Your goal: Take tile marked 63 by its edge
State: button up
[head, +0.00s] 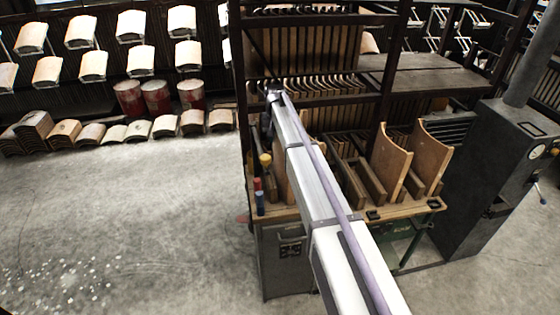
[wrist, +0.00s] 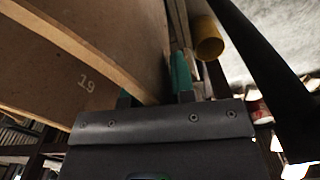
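In the wrist view my gripper (wrist: 154,88) has its two greenish fingers apart, one on each side of the narrow end of a brown tile (wrist: 140,35). The left finger is partly hidden by the wood. I cannot tell whether either finger touches it. A face beside it carries a mark (wrist: 86,83) that reads 19, or 61 if upside down. I see no mark 63. In the head view my arm covers the gripper; several upright brown tiles (head: 392,165) stand on the bench (head: 405,207).
A yellow cylinder (wrist: 208,38) is close to the right of the fingers. A dark rack post (head: 385,75) rises behind. The floor (head: 130,220) at left is clear.

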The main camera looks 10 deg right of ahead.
grip_shut()
dwell(1.0)
